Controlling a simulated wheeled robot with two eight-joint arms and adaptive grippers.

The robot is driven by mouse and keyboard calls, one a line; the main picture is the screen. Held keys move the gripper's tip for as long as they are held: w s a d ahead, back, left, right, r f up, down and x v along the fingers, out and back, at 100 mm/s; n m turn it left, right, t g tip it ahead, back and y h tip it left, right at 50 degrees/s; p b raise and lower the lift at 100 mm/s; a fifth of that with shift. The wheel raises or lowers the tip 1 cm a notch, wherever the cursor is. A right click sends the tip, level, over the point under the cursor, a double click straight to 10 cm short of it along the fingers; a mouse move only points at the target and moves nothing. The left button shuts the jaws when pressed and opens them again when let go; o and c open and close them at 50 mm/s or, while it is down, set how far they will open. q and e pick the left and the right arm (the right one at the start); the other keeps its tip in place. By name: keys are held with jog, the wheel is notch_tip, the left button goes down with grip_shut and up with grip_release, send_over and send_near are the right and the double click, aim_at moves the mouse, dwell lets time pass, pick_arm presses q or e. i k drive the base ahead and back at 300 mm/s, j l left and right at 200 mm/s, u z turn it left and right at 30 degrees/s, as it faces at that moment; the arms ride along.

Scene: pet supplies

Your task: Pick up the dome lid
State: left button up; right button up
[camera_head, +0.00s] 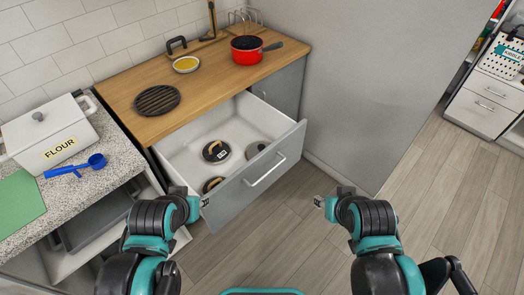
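An open white drawer (181,158) with a grey front sits below the wooden counter. Several round lids lie in it. One is dark with a pale label and handle (216,151). A greyish lid (256,149) lies to its right, against the drawer front. Another dark lid (213,184) lies nearer me, partly hidden by the drawer wall. I cannot tell for sure which is the dome lid. My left gripper (205,202) is by the drawer's near corner, apart from the lids. My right gripper (319,202) is right of the drawer, over the floor. Neither visibly holds anything; their fingers are too small to read.
A grey panel (350,90) rises at right. Floor beyond is clear.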

aim_at(253, 148)
jog(key=i+j+u, duration=0.1)
jog(key=i, duration=0.35)
jog(key=i+j+u, duration=0.15)
jog(key=i, duration=0.3)
jog(key=j, duration=0.1)
